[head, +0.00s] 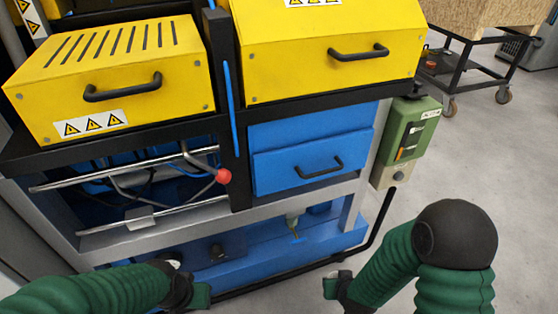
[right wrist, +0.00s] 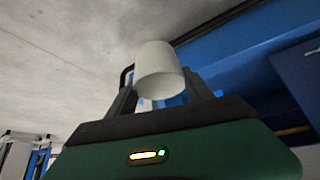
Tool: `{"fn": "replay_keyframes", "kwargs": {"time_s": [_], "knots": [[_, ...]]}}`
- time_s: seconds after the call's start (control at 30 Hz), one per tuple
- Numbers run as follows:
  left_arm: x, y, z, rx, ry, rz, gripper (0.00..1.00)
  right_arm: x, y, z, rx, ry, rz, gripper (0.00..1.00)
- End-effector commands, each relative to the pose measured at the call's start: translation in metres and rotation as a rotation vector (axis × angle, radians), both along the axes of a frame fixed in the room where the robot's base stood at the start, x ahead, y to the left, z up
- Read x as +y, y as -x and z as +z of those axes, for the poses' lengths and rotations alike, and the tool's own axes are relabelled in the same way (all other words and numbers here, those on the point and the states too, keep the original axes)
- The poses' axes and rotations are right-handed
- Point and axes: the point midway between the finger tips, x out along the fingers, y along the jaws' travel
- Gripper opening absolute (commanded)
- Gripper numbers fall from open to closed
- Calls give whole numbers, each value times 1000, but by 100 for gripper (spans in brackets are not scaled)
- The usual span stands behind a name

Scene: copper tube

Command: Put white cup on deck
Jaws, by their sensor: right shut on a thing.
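The white cup (right wrist: 158,66) shows in the right wrist view, between the two dark fingers of my right gripper (right wrist: 160,88), which is shut on it. In the head view my right gripper (head: 334,287) is at the lower middle, in front of the machine, and I cannot make out the cup there. My left gripper (head: 200,294) is at the bottom edge, left of the right one; its fingers are too unclear to judge. I cannot tell which surface is the deck.
A machine with yellow covers (head: 335,50), a blue drawer (head: 310,162) and a low blue base (head: 270,255) fills the left and middle. A green control box (head: 408,140) hangs on its right side. A wheeled cart (head: 470,70) stands at the back right. Grey floor (head: 500,160) is clear.

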Motion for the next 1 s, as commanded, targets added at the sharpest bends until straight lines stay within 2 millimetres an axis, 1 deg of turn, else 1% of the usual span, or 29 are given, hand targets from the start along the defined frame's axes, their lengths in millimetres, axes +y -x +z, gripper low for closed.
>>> {"fn": "replay_keyframes", "kwargs": {"time_s": [0.03, 0.17, 0.27, 0.3, 0.37, 0.4, 0.5, 0.57, 0.6, 0.67, 0.7, 0.77, 0.8, 0.87, 0.9, 0.97, 1.0], "knots": [[0, 0, 1, 0, 0, 0, 36, -3, -10, 14, -10, 2, 1, 20], [0, 0, 3, 1, 0, 0, 36, -12, -31, 51, -13, 0, 7, 20], [0, 0, 5, 1, 0, 0, 36, -18, -45, 89, -16, -6, 15, 20], [0, 0, 6, 1, 0, 0, 36, -20, -50, 106, -19, -11, 18, 20], [0, 0, 7, 1, 0, 0, 36, -24, -56, 134, -21, -19, 24, 20], [0, 1, 27, 2, 0, 0, 36, -24, -54, 156, -13, -22, 27, 20], [0, 0, 64, -1, 0, 0, 36, -23, -49, 190, -7, -21, 26, 20], [0, 0, 83, -1, 0, 0, 36, -23, -47, 210, -7, -21, 26, 20], [0, 0, 98, 0, 0, 0, 36, -24, -46, 225, -7, -21, 26, 20], [0, 0, 120, 0, 0, 0, 36, -23, -44, 248, -7, -21, 27, 20], [0, 0, 136, 0, 0, 0, 36, -23, -42, 265, -7, -21, 27, 20], [0, 0, 161, 0, 0, 0, 36, -23, -40, 291, -7, -20, 27, 20], [0, 0, 177, 0, 0, 0, 36, -23, -38, 308, -7, -20, 27, 20], [0, 0, 201, 0, 0, 0, 36, -24, -36, 334, -6, -21, 27, 20], [0, 0, 218, 0, 0, 0, 36, -23, -34, 351, -7, -21, 27, 20], [0, 0, 242, 0, 0, 0, 36, -24, -32, 376, -7, -21, 26, 20], [0, 0, 258, 0, 0, 0, 36, -24, -30, 393, -7, -21, 26, 20]]}}
